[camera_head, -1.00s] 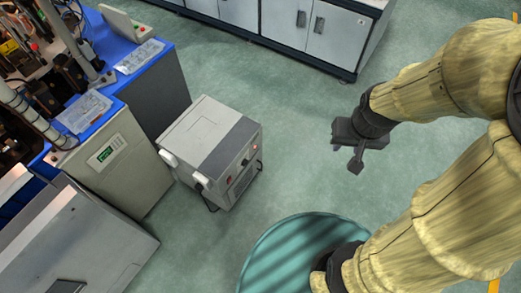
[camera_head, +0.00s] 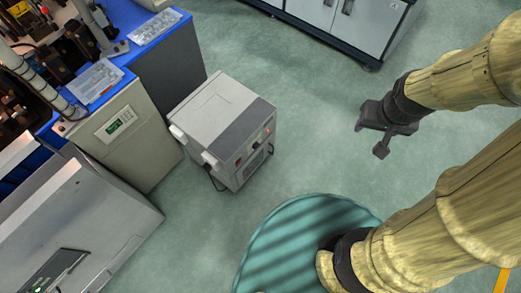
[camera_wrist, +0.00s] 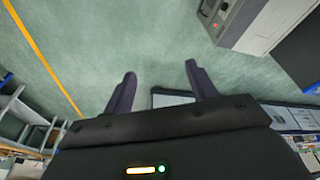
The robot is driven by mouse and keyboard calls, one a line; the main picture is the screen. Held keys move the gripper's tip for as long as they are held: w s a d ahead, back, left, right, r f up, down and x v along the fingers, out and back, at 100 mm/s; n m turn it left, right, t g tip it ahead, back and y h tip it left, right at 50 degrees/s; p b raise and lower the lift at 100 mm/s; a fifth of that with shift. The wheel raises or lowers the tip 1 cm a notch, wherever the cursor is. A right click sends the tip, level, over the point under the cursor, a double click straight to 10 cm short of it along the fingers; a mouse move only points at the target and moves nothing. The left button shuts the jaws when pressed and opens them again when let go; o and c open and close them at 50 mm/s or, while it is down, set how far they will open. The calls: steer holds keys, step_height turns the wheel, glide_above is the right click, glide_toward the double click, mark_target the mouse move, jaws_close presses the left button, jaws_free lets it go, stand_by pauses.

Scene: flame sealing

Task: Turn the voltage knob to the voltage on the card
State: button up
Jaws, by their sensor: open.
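A grey box-shaped unit (camera_head: 215,112) stands on the floor left of centre in the head view. Its front panel (camera_head: 252,152) faces lower right and carries a small red light and small dark controls. Which of them is the voltage knob is too small to tell. The unit also shows at the top right of the wrist view (camera_wrist: 258,22). My gripper (camera_head: 372,138) is open and empty, well to the right of the unit and apart from it. Its two spread fingers show in the wrist view (camera_wrist: 160,69). I cannot make out a card with a readable voltage.
A blue-topped bench (camera_head: 118,82) with papers (camera_head: 93,82) and a beige cabinet with a green display (camera_head: 121,123) stand to the left. White cabinets (camera_head: 375,25) line the back. A round teal ribbed platform (camera_head: 290,235) lies in front. Floor between unit and gripper is clear.

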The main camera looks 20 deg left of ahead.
steer(key=w+a+f+n+t+y+b, duration=0.1)
steer(key=w+a+f+n+b, duration=0.2)
steer(key=f+b, duration=0.7)
steer(key=w+f+n+t+y+b, duration=0.15)
steer(key=w+f+b, duration=0.45)
steer(key=f, duration=0.7)
steer(key=w+a+f+n+t+y+b, duration=0.1)
steer(key=w+a+f+n+b, duration=0.2)
steer(key=f+b, duration=0.65)
steer(key=a+f+n+y+b, duration=0.1)
steer(key=a+f+y+b, duration=0.2)
steer(key=f+b, duration=0.6)
steer(key=a+f+n+y+b, duration=0.2)
steer(key=a+f+y+b, duration=0.2)
steer(key=f, duration=0.9)
steer(key=a+f+n+y+b, duration=0.2)
steer(key=a+f+y+b, duration=0.2)
steer(key=f+b, duration=0.8)
steer(key=shift+s+a+y+b, duration=0.2)
steer(key=shift+y+b, duration=0.6)
steer(key=shift+y, duration=0.35)
steer(key=shift+t, duration=0.25)
steer(key=shift+w, duration=0.1)
